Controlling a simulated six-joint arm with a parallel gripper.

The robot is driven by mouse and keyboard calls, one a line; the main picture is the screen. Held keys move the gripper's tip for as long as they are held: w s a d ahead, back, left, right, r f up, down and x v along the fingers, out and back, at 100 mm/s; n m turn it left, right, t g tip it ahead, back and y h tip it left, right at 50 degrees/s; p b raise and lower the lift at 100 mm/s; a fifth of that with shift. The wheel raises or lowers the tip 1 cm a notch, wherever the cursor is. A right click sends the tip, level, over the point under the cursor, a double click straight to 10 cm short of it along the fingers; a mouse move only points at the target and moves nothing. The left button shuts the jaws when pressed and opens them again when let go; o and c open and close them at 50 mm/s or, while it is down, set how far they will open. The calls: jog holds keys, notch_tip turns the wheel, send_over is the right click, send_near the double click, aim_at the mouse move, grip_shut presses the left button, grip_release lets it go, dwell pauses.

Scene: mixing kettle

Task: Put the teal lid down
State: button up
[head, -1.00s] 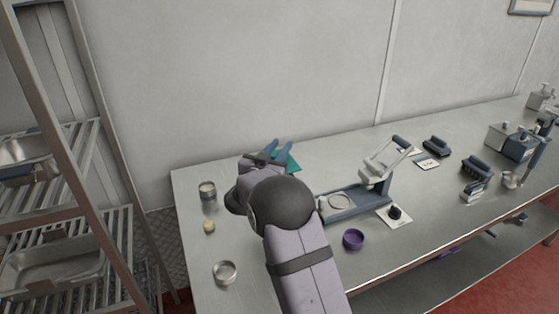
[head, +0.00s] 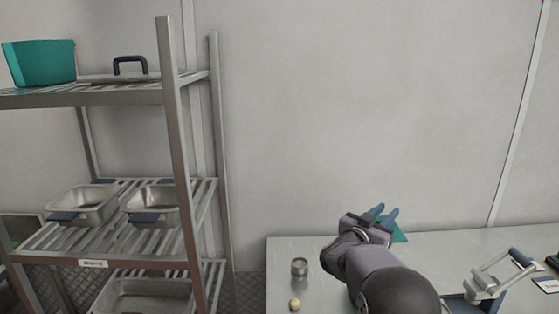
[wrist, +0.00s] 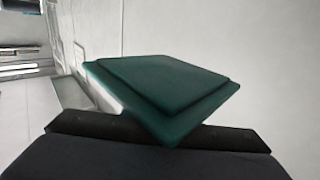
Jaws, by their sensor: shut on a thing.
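The teal lid (head: 399,234) is a flat square plate, partly hidden behind my gripper in the head view. In the wrist view the lid (wrist: 165,83) shows a raised square top with a stepped rim, tilted in the picture. My gripper (head: 385,215) is shut on the lid, above the back part of the steel table. I cannot tell whether the lid touches the table.
A steel rack (head: 172,150) stands at the left, with a teal bin (head: 40,63) and a dark-handled tray on top and steel pans (head: 85,203) below. On the table (head: 285,250) are a small metal cup (head: 299,267), a tan knob (head: 295,303) and a white-armed device (head: 490,283).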

jog(key=shift+r, duration=0.55)
jog(key=shift+f, duration=0.15)
